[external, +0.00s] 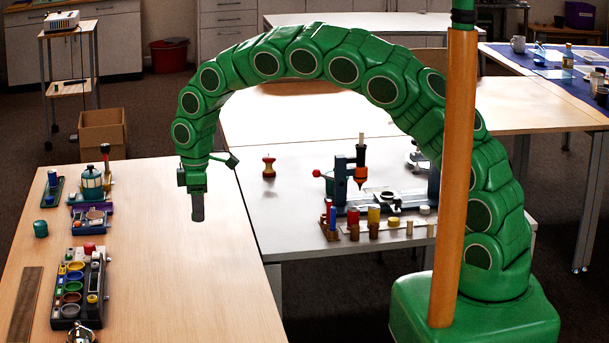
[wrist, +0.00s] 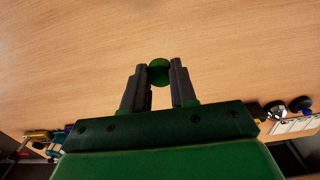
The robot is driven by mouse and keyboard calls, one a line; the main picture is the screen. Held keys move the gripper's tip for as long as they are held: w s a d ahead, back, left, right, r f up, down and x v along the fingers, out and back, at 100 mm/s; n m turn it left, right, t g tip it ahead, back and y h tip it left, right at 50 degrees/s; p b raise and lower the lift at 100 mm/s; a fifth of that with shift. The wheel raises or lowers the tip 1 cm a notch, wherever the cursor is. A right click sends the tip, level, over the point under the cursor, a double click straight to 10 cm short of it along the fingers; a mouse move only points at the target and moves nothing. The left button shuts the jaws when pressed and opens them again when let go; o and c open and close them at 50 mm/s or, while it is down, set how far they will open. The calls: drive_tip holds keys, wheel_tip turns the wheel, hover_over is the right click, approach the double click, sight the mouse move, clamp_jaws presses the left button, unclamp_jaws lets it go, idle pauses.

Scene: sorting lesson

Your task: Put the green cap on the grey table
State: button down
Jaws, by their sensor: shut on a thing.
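My gripper (external: 197,214) hangs pointing down above the wooden table, left of the grey table. In the wrist view my gripper (wrist: 159,75) has its two dark fingers shut on a round green thing, the green cap (wrist: 159,70), held at the fingertips. In the external view the cap cannot be made out at the fingers. The grey table (external: 310,222) stands to the right of my gripper, with a bare front left part. A dark green round piece (external: 40,229) sits on the wooden table at the left.
The wooden table (external: 160,260) is bare in the middle; trays of small parts (external: 82,285) line its left side.

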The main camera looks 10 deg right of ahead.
drive_tip(key=s+a+n, duration=0.2)
drive_tip(key=s+a, duration=0.3)
drive_tip(key=s, duration=0.1)
hover_over(137, 269)
drive_tip(key=shift+s+d+f, duration=0.1)
drive_tip(key=shift+f, duration=2.4)
drive_tip(key=shift+s+d+f, duration=0.1)
drive_tip(key=shift+f, duration=2.4)
drive_tip(key=shift+f, duration=0.1)
drive_tip(key=shift+w+a+f, duration=0.1)
drive_tip(key=shift+a, duration=0.05)
drive_tip(key=shift+f, duration=1.5)
drive_tip(key=shift+f, duration=0.1)
drive_tip(key=c, duration=0.9)
unclamp_jaws()
